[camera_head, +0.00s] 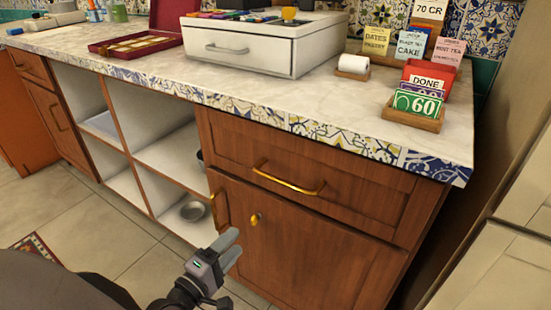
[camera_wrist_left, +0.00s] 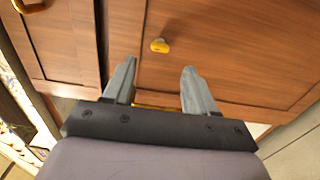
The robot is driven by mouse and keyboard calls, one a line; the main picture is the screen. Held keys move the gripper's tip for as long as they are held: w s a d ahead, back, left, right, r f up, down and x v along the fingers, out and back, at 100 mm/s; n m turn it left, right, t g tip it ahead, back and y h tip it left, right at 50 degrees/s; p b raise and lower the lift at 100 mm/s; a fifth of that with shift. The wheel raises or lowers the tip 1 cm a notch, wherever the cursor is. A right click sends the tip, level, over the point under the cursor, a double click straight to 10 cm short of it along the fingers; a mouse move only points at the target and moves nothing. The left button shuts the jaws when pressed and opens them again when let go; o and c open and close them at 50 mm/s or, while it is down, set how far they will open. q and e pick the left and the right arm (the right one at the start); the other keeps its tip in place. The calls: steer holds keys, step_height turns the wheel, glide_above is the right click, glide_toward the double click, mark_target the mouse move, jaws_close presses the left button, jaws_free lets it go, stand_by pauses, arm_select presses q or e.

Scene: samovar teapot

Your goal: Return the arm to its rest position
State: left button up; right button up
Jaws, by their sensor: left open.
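My left gripper (camera_head: 230,248) is in front of the wooden cabinet, low near its door. In the left wrist view its two grey fingers (camera_wrist_left: 158,88) stand apart with nothing between them. The cabinet door (camera_head: 300,240) with a small yellow knob (camera_head: 255,219) lies beyond the fingertips; the knob also shows in the left wrist view (camera_wrist_left: 159,45). My right gripper is in neither view.
The marble counter (camera_head: 130,50) holds a white cash drawer (camera_head: 240,50), an open red box (camera_head: 140,44), several cards and a paper roll (camera_head: 353,64). A drawer handle (camera_head: 288,180) juts from the cabinet. Tiled floor (camera_head: 90,230) is open at left.

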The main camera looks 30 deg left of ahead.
arm_select(q)
steer(key=s+d+r+m+g+h, duration=0.2)
steer(key=s+d+m+g, duration=0.1)
steer(key=d+m, duration=0.65)
steer(key=s+d+r+m+g+h, duration=0.1)
steer(key=s+d+m+g+h, duration=0.2)
steer(key=d+m, duration=0.7)
steer(key=s+a+r+y+p, duration=0.1)
steer(key=a+r+p, duration=0.2)
steer(key=p, duration=0.6)
steer(key=s+a+r+g+y+p, duration=0.1)
steer(key=s+a+r+p, duration=0.1)
steer(key=r+p, duration=0.5)
steer(key=s+a+r+y+p, duration=0.1)
steer(key=a+r+p, duration=0.3)
steer(key=p, duration=0.8)
steer(key=shift+s+a+r+g+y, duration=0.3)
steer(key=shift+s+r+y, duration=0.1)
steer(key=shift+r+y, duration=0.1)
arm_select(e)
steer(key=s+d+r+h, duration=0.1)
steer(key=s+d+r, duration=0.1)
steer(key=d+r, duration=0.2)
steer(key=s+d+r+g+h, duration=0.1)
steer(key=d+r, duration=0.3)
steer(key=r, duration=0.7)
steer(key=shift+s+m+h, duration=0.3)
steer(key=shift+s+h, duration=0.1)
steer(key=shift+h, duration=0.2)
